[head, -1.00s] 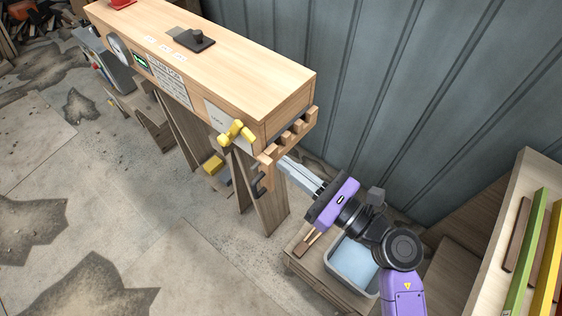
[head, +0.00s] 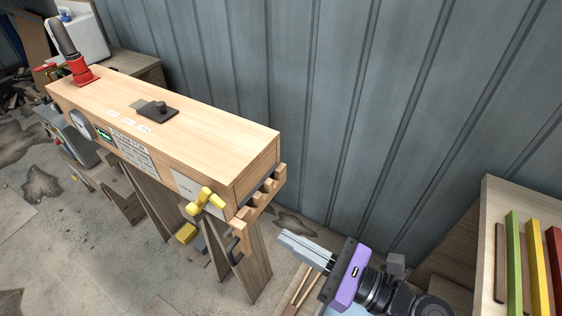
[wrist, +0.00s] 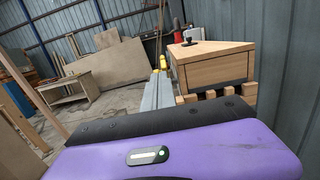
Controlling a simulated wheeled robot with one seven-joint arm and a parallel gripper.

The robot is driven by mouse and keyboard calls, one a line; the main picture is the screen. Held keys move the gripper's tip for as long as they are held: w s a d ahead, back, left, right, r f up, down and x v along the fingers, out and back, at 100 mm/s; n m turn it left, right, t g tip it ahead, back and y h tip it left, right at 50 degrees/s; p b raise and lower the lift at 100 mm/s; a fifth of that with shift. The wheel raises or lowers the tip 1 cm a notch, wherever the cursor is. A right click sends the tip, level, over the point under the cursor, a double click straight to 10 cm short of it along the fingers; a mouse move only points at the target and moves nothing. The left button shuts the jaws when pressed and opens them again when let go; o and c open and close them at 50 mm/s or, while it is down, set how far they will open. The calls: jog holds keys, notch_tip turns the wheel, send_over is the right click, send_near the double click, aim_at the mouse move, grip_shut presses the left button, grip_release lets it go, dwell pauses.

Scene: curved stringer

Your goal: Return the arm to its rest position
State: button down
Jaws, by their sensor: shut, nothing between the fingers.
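My arm shows at the lower right of the head view, with its purple wrist housing. My gripper (head: 284,238) has its grey fingers together and empty, pointing left toward the near end of the long wooden box (head: 215,150). The fingertips are apart from the slotted wooden rack (head: 262,200) on that end, a little to its right and below it in the picture. In the wrist view the gripper fingers (wrist: 159,92) run forward beside the box (wrist: 215,68) and the slotted rack (wrist: 222,92).
A yellow knob (head: 206,201) sticks out from the box's front near its end. A corrugated metal wall (head: 400,110) stands behind. A board with coloured bars (head: 537,255) is at the right. Open floor (head: 110,265) lies left of the box.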

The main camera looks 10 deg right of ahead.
jog(key=s+d+r+m+t+h, duration=0.3)
jog(key=d+r+m+t, duration=0.15)
jog(key=m, duration=0.75)
jog(key=s+d+r+m+t+h, duration=0.3)
jog(key=d+m+t, duration=0.15)
jog(key=m, duration=0.85)
jog(key=s+d+f+m+g+h, duration=0.2)
jog(key=s+f+m+g+h, duration=0.1)
jog(key=s+m, duration=0.7)
jog(key=s+d+f+m+g+h, duration=0.3)
jog(key=s+f+m+h, duration=0.3)
jog(key=m, duration=0.5)
jog(key=s+f, duration=0.2)
jog(key=s, duration=0.1)
jog(key=shift+s+d+f, duration=0.15)
jog(key=shift+s+f, duration=0.15)
jog(key=shift+s, duration=0.05)
jog(key=c, duration=2.1)
grip_release()
